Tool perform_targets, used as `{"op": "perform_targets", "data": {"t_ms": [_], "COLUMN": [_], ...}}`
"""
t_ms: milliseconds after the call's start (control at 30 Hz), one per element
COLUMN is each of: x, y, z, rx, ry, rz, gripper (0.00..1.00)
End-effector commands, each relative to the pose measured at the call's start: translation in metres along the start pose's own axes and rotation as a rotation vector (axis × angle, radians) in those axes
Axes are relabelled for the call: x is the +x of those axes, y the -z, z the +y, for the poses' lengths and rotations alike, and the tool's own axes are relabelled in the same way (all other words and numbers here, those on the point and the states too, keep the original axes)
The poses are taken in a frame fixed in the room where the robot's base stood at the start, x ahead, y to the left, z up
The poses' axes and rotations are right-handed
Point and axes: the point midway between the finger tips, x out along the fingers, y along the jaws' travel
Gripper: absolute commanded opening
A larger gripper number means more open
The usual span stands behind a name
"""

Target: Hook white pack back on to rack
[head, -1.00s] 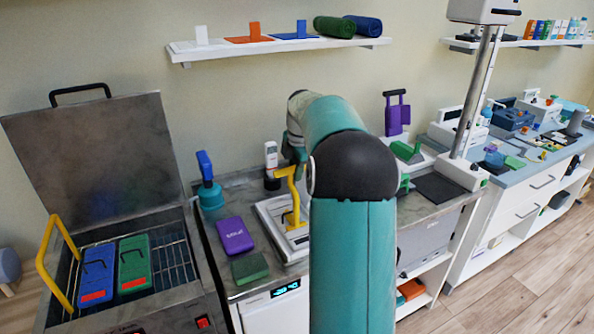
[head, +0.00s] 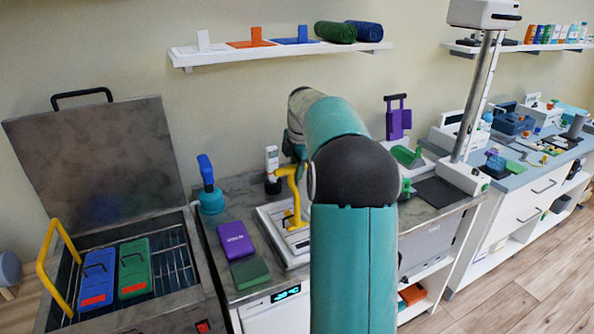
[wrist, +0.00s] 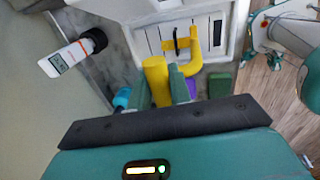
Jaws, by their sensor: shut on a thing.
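My gripper (wrist: 160,90) is shut on a yellow hook-shaped handle (wrist: 155,76), its upright grip between the green fingers. It also shows in the head view (head: 293,196), just left of my arm. Beyond the fingers lies a pale slotted panel with a dark loop on it (wrist: 178,40), probably the white pack, in a white frame (wrist: 235,35). The handle's bent yellow end is by the loop; I cannot tell if it is hooked through. The wire rack (head: 174,262) is in the open steel tank at left, holding a blue pack (head: 97,278) and a green pack (head: 135,272).
A purple pack (head: 235,238) and a green block (head: 250,271) lie on the counter between tank and frame. A blue-teal bottle (head: 209,190) stands behind. The tank's raised lid (head: 95,155) and yellow side handle (head: 48,262) flank the rack, whose right part is free.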

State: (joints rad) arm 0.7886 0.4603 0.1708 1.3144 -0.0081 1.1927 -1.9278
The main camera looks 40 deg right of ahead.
Motion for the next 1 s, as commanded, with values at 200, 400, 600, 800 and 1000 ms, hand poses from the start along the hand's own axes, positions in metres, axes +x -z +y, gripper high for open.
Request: {"op": "perform_targets", "data": {"t_ms": [200, 400, 600, 800, 1000], "x": [-0.008, -0.014, -0.017, -0.017, -0.017], "y": [0.000, 0.000, 0.000, 0.000, 0.000], "z": [0.002, 0.003, 0.004, 0.004, 0.004], "rx": [0.000, 0.000, 0.000, 0.000, 0.000], "ry": [-0.004, -0.006, -0.004, -0.004, -0.005], "rz": [-0.001, -0.002, -0.001, -0.001, -0.001], "gripper": [0.00, 0.00, 0.00, 0.00, 0.00]}}
